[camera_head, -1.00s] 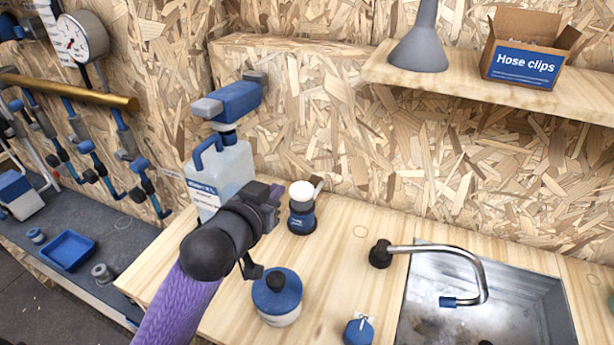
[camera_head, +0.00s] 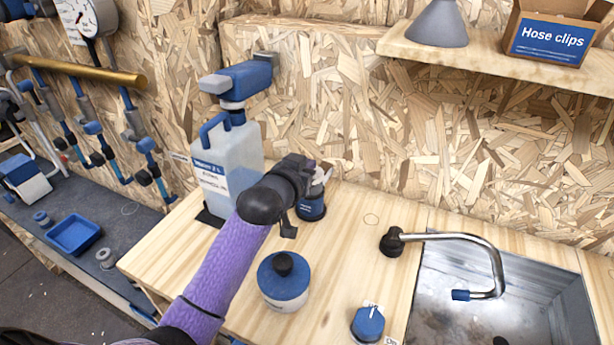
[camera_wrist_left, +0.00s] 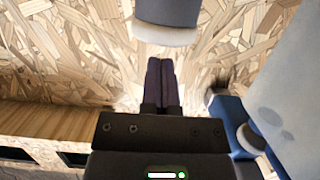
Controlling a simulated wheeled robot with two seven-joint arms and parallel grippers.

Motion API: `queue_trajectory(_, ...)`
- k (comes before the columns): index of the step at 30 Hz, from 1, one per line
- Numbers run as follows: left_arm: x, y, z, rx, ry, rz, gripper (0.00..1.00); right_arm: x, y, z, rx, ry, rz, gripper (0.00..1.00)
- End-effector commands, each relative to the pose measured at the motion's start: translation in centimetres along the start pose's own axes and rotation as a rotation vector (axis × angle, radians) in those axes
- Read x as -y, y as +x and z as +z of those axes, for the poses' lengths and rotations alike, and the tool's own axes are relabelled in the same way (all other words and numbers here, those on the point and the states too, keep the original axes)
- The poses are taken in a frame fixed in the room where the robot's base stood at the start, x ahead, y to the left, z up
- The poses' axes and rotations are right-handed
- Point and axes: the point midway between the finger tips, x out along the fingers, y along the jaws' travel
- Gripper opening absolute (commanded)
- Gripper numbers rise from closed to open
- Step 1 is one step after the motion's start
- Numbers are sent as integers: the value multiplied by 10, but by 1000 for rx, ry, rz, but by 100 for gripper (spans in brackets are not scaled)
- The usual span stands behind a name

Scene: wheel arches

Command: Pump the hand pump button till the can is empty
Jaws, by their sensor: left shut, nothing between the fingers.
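A translucent canister (camera_head: 226,158) with a blue handle, a white label and a blue-and-grey pump head (camera_head: 237,83) stands upright at the back left of the wooden bench. Liquid seems to show inside; its exact level is unclear. A small dark blue bottle (camera_head: 311,207) with a white top stands to its right, partly hidden behind my left gripper. My left gripper (camera_wrist_left: 162,62) is shut and empty. My right gripper is out of view.
A blue-lidded white pot (camera_head: 283,290) stands in front of the bottle, with a small blue-topped item (camera_head: 368,324) to its right. A sink (camera_head: 530,315) with a curved tap (camera_head: 470,238) is at right. A hose clips box (camera_head: 553,38) and grey funnel (camera_head: 438,25) occupy the shelf.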

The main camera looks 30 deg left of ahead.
Motion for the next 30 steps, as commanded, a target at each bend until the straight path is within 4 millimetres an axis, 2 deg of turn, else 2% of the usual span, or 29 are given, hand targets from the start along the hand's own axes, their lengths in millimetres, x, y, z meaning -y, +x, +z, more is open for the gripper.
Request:
queue_trajectory(3, 0, 2, 10, 0, 0, 0, 0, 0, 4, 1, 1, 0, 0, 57)
queue_trajectory(15, 0, 3, 13, 0, 0, 0, 0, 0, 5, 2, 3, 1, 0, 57)
queue_trajectory(23, 0, 11, 45, 3, 0, 0, 0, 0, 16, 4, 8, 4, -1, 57)
queue_trajectory(30, 0, 11, 45, 4, 0, 0, 0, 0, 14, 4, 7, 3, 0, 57)
